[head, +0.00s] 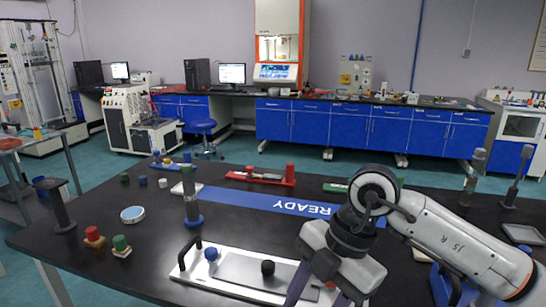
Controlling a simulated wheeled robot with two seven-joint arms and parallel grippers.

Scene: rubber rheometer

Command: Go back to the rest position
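My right arm comes in from the right and bends down at the wrist over the front of the black table (100,235). My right gripper (316,298) points down at the bottom edge of the view, over the right part of a white tray (185,272). Its two dark fingers stand apart, with the tray and a small red piece visible between or behind them. I see nothing held in it. The fingertips are at or beyond the frame edge, so contact with the tray cannot be told. My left gripper is not in view.
On the tray are a blue knob (211,254) and a black knob (268,268). A grey post with blue base (192,205), red block (94,237), green block (121,245) and red fixture (262,176) stand around. The blue READY strip (262,202) is mostly clear.

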